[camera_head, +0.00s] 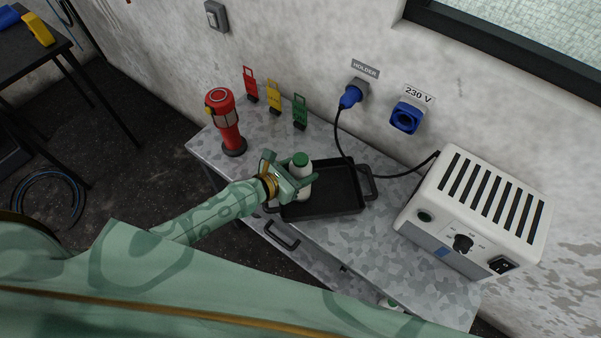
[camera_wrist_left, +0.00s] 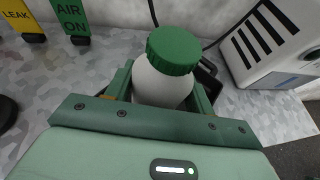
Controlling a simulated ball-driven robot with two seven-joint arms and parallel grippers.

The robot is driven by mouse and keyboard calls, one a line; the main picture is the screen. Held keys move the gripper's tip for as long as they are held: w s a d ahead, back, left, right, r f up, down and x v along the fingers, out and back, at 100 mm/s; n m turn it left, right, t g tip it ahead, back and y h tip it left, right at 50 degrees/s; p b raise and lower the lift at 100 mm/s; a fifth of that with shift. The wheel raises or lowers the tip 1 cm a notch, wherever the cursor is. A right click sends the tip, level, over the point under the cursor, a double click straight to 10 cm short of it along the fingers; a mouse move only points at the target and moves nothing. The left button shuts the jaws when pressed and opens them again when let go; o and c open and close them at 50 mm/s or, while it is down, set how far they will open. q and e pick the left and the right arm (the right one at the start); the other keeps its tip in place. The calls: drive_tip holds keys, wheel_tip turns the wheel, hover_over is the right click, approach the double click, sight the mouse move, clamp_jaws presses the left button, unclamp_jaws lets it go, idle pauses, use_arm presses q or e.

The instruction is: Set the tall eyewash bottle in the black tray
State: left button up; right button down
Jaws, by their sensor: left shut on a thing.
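The tall eyewash bottle is white with a green cap (camera_head: 301,159). My left gripper (camera_head: 300,185) is shut on the bottle and holds it upright at the left part of the black tray (camera_head: 335,208). In the left wrist view the bottle (camera_wrist_left: 161,85) stands between the fingers, its green cap above them. I cannot tell whether its base touches the tray floor; the gripper hides part of it. The tray has a handle at its right end and is otherwise empty.
A red lamp (camera_head: 228,122) and red, yellow and green tags (camera_head: 300,112) stand left and behind on the grey bench (camera_head: 375,245). A white power unit (camera_head: 478,212) stands at right, its cable (camera_head: 350,150) running behind the tray.

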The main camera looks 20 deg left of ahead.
use_arm(q)
drive_tip(key=shift+r, duration=0.2)
drive_tip(key=shift+f, duration=0.15)
drive_tip(key=o, duration=1.3)
drive_tip(key=shift+o, duration=0.2)
drive_tip(key=shift+r, duration=0.25)
drive_tip(key=p+v, duration=0.2)
drive_tip(key=v, duration=1)
drive_tip(key=shift+f, duration=0.15)
